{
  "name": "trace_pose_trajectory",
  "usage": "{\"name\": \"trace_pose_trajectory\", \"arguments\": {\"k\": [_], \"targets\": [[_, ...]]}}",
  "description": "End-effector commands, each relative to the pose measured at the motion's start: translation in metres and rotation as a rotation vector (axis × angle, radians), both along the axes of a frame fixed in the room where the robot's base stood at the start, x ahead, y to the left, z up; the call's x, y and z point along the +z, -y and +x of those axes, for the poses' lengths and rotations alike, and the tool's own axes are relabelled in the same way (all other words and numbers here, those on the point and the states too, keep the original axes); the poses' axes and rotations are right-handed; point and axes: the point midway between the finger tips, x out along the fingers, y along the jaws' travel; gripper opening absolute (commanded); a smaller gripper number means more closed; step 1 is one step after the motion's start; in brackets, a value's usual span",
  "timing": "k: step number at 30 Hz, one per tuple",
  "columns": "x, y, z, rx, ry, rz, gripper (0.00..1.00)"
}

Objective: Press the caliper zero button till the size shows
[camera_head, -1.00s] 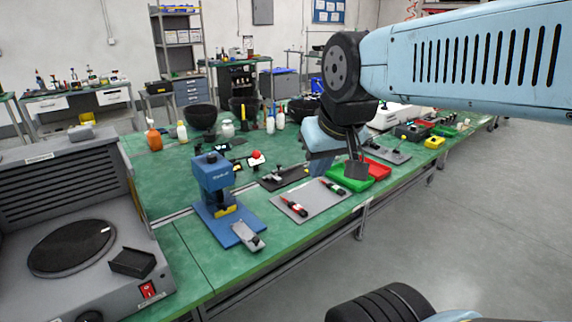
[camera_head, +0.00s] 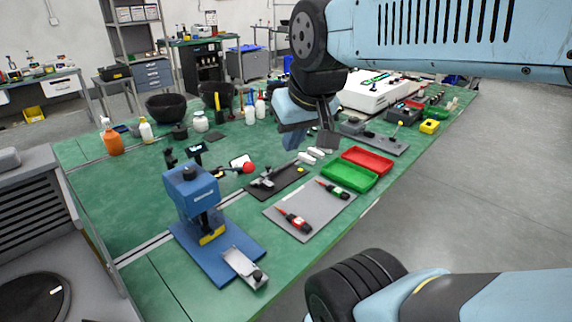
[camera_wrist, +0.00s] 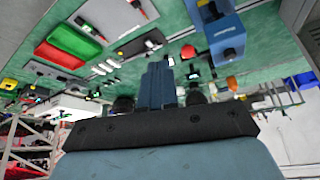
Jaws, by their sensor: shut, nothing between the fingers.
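A dark mat (camera_head: 291,176) lies on the green bench with a small grey and black tool (camera_head: 262,183) on it, which looks like the caliper. Its button and display are too small to make out. The dark mat also shows in the wrist view (camera_wrist: 130,50). My gripper (camera_head: 289,145) is shut and empty. It hangs in the air, above and beyond the mat in the head view, apart from it. In the wrist view the shut fingers (camera_wrist: 157,75) point toward the bench.
A blue press (camera_head: 192,190) stands left of the mat. A grey mat (camera_head: 305,215) with two red and black tools is in front. Green (camera_head: 350,175) and red (camera_head: 368,161) trays lie right. A red ball (camera_head: 248,167) is close by. Bottles and dark bowls stand behind.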

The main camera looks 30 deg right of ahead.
Motion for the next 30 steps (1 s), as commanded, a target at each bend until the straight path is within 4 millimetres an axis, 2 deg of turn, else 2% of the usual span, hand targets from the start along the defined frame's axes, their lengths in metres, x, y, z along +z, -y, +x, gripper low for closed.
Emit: {"name": "trace_pose_trajectory", "arguments": {"k": [7,11,20,30], "targets": [[0.0,0.003,0.005,-0.017,0.002,-0.004,0.0],[-0.001,0.014,0.027,-0.082,0.016,-0.018,0.0],[-0.016,0.063,0.115,-0.315,0.101,-0.052,0.0],[-0.057,0.122,0.21,-0.493,0.211,-0.003,0.0]]}}
